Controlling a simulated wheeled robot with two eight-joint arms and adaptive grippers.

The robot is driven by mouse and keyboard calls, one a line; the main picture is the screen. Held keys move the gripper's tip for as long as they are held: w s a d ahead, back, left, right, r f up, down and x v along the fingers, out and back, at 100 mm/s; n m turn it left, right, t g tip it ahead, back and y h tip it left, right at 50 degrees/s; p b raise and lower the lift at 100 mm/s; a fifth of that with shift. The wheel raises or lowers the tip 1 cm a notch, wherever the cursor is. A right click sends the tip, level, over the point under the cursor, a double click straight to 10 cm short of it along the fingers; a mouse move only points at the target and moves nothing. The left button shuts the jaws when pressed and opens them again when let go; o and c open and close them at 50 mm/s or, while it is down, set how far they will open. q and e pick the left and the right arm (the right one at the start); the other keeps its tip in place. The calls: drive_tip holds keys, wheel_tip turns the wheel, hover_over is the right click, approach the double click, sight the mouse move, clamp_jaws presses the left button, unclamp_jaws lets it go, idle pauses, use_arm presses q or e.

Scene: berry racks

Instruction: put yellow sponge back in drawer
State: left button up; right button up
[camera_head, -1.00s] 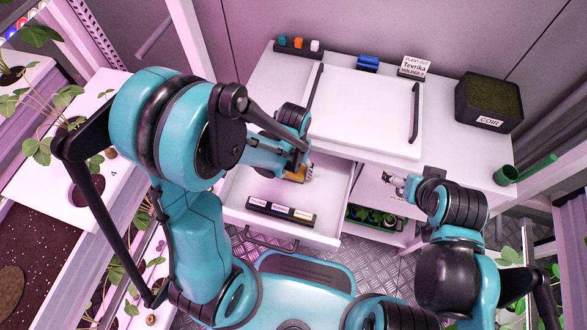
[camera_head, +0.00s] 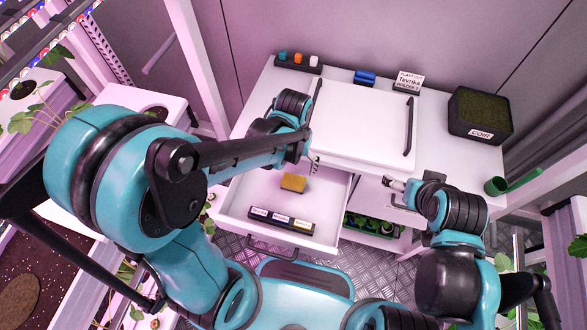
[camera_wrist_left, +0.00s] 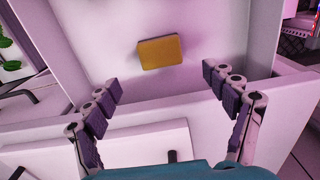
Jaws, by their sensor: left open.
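The yellow sponge (camera_head: 293,183) lies on the floor of the open white drawer (camera_head: 330,205). In the left wrist view the sponge (camera_wrist_left: 161,52) lies flat, beyond my fingertips and apart from them. My left gripper (camera_wrist_left: 165,82) is open and empty, its fingers spread wide. In the head view my left gripper (camera_head: 314,162) is at the drawer's back edge by the counter, partly hidden by my arm. My right gripper (camera_head: 393,184) is right of the drawer, in front of the cabinet; its jaw state is too small to tell.
A black labelled holder (camera_head: 281,219) sits in the drawer's front part. On the counter stand a white tray with black handles (camera_head: 362,118), a black COIR box (camera_head: 480,116), a blue object (camera_head: 365,78) and a green cup (camera_head: 496,186).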

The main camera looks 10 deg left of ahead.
use_arm(q)
drive_tip(key=s+a+r+t, duration=0.2)
drive_tip(key=a+r+t, duration=0.1)
drive_tip(key=r, duration=0.3)
drive_tip(key=s+a+r+t, duration=0.3)
drive_tip(key=r+t, duration=0.1)
drive_tip(key=r, duration=0.3)
drive_tip(key=shift+a, duration=0.3)
